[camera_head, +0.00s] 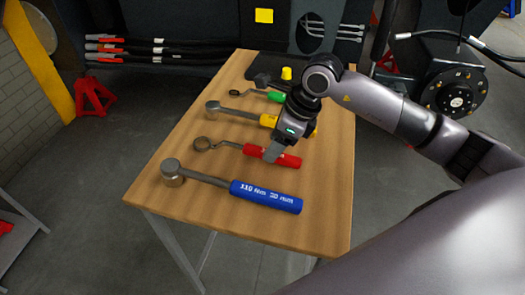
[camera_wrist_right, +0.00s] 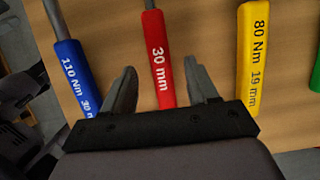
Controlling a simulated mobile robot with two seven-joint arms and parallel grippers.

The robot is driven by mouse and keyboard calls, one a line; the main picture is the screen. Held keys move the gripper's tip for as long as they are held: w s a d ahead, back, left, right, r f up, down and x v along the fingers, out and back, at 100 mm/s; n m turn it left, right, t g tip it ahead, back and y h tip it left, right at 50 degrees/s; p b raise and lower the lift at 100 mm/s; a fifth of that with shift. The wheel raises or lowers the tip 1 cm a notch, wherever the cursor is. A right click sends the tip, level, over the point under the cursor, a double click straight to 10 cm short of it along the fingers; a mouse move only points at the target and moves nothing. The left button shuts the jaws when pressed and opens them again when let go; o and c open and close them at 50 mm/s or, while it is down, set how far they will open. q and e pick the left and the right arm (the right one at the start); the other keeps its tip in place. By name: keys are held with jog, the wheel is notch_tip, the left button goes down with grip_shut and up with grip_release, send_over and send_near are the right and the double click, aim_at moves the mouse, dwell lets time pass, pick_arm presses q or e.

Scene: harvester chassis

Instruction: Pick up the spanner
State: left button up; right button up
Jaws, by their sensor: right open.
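A spanner with a ring end and a red handle (camera_head: 288,159) lies on the wooden table, its ring pointing left. In the right wrist view its red handle (camera_wrist_right: 158,58) reads "30 mm" and runs between my two fingers. My right gripper (camera_head: 273,152) is over the red handle with fingers open, one on each side in the wrist view; I cannot tell how far above it they are. Another ring-ended tool with a green handle (camera_head: 276,97) lies farther back. My left gripper is not in view.
A blue-handled torque wrench (camera_head: 265,196) lies in front of the red spanner and a yellow-handled one (camera_head: 268,121) behind it. A small yellow object (camera_head: 286,73) stands near the back. The wooden table (camera_head: 225,228) has bare room at its front and right.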

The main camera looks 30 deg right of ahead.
jog(key=shift+x, duration=1.65)
jog(key=shift+f, duration=0.1)
grip_shut()
